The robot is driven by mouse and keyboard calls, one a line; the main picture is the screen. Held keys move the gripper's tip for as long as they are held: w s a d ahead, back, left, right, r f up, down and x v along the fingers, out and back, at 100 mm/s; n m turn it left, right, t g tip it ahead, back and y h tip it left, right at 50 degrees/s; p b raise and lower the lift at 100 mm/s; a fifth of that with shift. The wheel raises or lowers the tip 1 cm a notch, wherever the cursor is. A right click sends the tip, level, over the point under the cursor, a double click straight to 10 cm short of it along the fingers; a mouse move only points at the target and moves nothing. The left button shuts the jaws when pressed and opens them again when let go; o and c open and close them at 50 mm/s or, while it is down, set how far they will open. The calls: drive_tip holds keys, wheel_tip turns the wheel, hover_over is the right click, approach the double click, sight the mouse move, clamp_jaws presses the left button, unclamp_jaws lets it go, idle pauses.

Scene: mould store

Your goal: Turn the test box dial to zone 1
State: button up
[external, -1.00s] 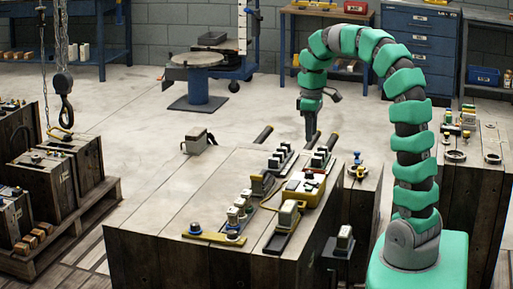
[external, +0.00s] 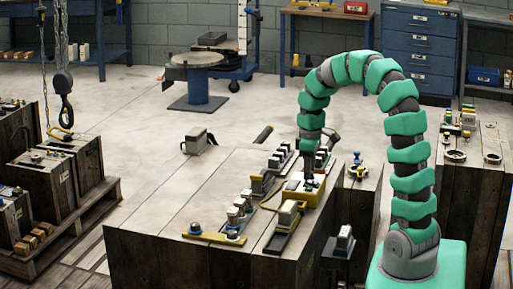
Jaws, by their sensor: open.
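The test box appears to be the yellow box (external: 296,197) on top of the wooden block bench (external: 190,195). My gripper (external: 311,180) points straight down over the back right part of this box. Its fingertips are at or just above the box top, and I cannot tell whether they touch it. The jaws are open. The dial is hidden or too small to make out behind the fingers, so its setting cannot be read.
A row of small blocks (external: 280,158) stands behind the box. A yellow strip with knobs (external: 213,238) lies at the front left.

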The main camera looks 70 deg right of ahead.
drive_tip(key=c, duration=1)
drive_tip(key=m+p, duration=0.3)
drive_tip(key=shift+r, duration=0.2)
drive_tip(key=shift+f+m+p, duration=0.15)
drive_tip(key=shift+m+p, duration=1.65)
drive_tip(key=shift+m, duration=0.6)
